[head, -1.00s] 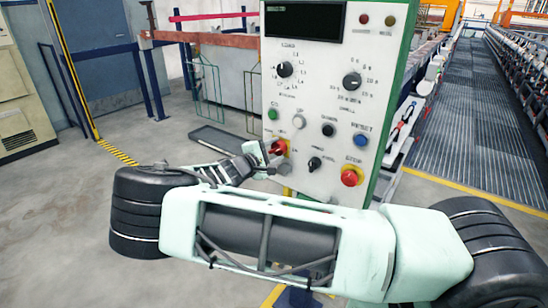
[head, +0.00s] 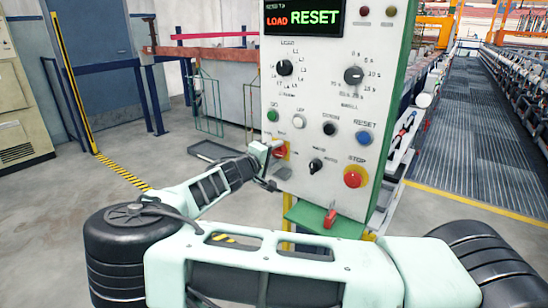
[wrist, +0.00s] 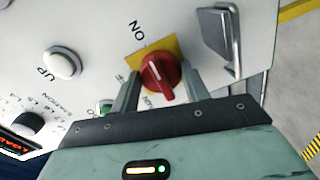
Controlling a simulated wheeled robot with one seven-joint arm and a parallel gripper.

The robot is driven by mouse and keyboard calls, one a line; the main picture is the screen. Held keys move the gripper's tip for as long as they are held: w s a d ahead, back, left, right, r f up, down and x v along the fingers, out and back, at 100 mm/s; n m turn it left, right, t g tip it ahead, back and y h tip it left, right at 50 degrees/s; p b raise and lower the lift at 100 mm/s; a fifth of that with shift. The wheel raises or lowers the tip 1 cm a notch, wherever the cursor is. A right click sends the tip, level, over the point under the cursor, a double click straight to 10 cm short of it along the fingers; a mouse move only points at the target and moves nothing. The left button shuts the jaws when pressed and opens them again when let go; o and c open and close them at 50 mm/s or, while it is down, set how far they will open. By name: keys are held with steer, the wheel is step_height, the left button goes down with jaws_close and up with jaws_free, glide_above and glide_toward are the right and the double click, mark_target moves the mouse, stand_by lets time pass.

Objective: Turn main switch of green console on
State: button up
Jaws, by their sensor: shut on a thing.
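The green console (head: 394,95) has a white front panel with green edges. Its main switch (head: 281,151) is a red knob on a yellow plate at the panel's lower left. My gripper (head: 270,153) is at this switch. In the wrist view, the fingers of my gripper (wrist: 160,82) stand on both sides of the red main switch (wrist: 159,76), shut on it. The knob's grip lies roughly in line with the "ON" mark above it. The console's display (head: 303,18) is lit and reads "LOAD RESET".
A red stop button (head: 354,177), a blue reset button (head: 363,138) and a black selector (head: 316,166) sit right of the switch. A metal handle (wrist: 222,35) projects close to one finger. Open floor (head: 60,195) lies left of the console.

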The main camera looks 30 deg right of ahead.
steer(key=shift+f, duration=0.1)
stand_by(0.3)
steer(key=o, duration=1)
steer(key=b+v, duration=0.2)
steer(key=v, duration=1.5)
steer(key=shift+s+a, duration=0.1)
steer(key=shift+a, duration=0.15)
